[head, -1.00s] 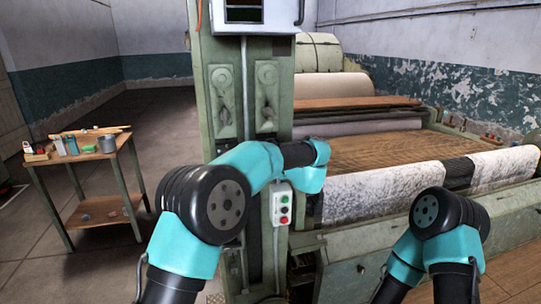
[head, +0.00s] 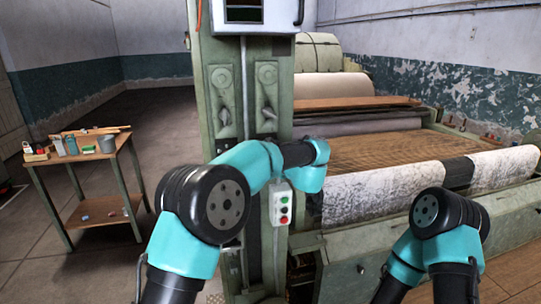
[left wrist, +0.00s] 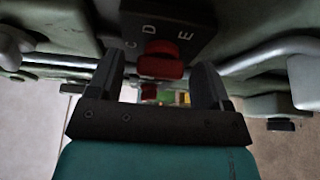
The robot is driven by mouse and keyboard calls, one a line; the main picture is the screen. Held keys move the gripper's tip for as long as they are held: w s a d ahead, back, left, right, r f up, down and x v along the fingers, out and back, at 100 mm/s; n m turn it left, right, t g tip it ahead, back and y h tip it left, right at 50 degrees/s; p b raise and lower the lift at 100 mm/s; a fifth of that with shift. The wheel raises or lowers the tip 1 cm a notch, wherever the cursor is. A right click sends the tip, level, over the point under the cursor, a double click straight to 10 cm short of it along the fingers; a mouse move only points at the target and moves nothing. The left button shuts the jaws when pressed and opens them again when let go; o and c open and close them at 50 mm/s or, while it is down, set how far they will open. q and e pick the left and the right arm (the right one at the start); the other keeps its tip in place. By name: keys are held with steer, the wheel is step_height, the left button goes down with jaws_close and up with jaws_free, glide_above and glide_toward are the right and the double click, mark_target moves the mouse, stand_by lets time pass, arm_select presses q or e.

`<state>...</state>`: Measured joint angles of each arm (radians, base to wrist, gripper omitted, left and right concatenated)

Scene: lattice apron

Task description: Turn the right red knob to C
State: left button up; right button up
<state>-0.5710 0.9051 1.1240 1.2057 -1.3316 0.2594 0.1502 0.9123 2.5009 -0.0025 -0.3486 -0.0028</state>
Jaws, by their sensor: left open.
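In the left wrist view a red knob (left wrist: 162,62) sits on a black dial plate (left wrist: 168,28) marked C, D and E. My left gripper (left wrist: 158,82) is open, with one finger on each side of the red knob and a visible gap on both sides. Which letter the knob points to cannot be told. A second, smaller red part (left wrist: 149,92) shows farther off, between the fingers. In the head view my left arm (head: 245,170) reaches to the green machine column and its gripper is hidden. My right arm (head: 440,220) shows, but not its gripper.
A button box (head: 281,207) with red and green buttons hangs on the column (head: 215,75). The cloth-covered roller (head: 385,192) runs to the right. Metal rods (left wrist: 60,62) cross beside the gripper. A wooden table (head: 85,170) stands at the left.

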arm_select(q)
steer(key=v, duration=1.7)
steer(key=shift+s+d, duration=0.15)
steer(key=shift+s, duration=0.05)
